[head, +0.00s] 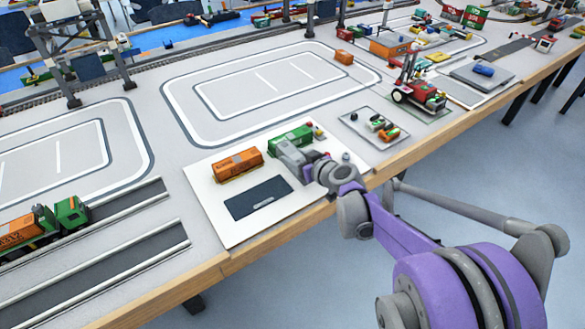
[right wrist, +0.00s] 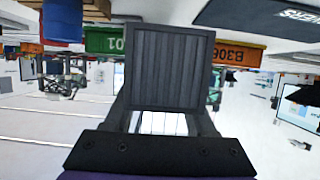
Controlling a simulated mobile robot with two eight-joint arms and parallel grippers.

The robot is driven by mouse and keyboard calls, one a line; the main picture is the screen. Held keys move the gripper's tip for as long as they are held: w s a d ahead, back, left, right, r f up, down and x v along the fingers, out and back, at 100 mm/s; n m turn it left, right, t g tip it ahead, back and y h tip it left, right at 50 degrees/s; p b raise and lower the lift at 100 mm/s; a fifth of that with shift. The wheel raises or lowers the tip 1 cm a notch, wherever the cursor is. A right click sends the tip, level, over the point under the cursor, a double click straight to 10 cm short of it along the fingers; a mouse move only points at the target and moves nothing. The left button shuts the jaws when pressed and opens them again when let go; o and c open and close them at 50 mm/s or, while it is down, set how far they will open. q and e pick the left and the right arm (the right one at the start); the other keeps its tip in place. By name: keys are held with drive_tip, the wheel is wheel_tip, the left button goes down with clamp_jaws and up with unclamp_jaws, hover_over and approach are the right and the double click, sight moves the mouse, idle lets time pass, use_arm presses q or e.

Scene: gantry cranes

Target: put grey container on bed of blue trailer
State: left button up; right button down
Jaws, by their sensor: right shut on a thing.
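My right gripper (head: 304,168) reaches over the white board at the table's front edge. It is shut on the grey container (right wrist: 168,68), whose ribbed dark face fills the space between the fingers in the right wrist view. In the head view the grey container (head: 288,152) is small and partly hidden by the gripper. It is close beside the green container; I cannot tell whether it touches the board. A small blue object (head: 484,70) sits on a grey pad at the far right; I cannot tell whether it is the blue trailer. My left gripper is not in view.
An orange container (head: 237,163) and a green container (head: 290,137) stand on the white board (head: 221,222), near a dark labelled rectangle (head: 258,198). A red vehicle (head: 418,95) and a pad with small parts (head: 374,129) are to the right. A green-orange truck (head: 40,225) is at left.

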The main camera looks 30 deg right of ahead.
wheel_tip(320, 180, down, 4)
drive_tip(key=shift+b, duration=0.6)
drive_tip(key=shift+r, duration=0.1)
drive_tip(key=shift+c, duration=1.1)
unclamp_jaws()
